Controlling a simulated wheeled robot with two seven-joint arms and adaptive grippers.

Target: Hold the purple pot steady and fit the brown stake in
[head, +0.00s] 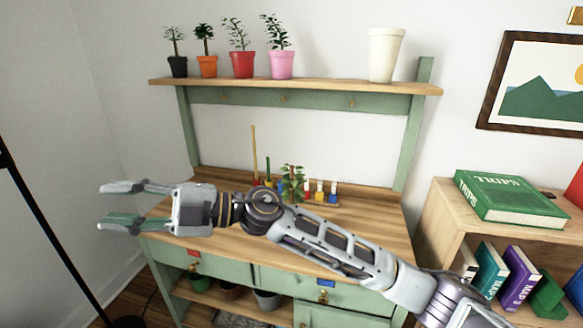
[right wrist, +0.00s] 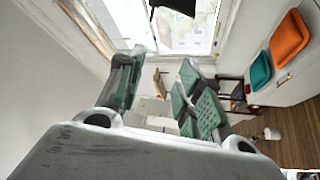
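A tall brown stake (head: 254,150) stands upright at the left end of a row of stakes on the green workbench. A leafy plant (head: 293,178) stands in front of that row; its pot is hidden or not clear behind my right arm, so I cannot tell its colour. No clearly purple pot shows; a pink pot (head: 281,65) with a plant is on the upper shelf. My right gripper (head: 120,206) is open and empty, off the bench's left side. Its spread fingers also show in the right wrist view (right wrist: 160,85). My left gripper is out of view.
The wooden benchtop (head: 365,225) is clear at the right. The upper shelf (head: 330,85) holds several potted plants and a white pot (head: 385,55). A bookcase (head: 440,215) with a green book (head: 510,197) stands at the right. A black pole (head: 45,235) stands at the left.

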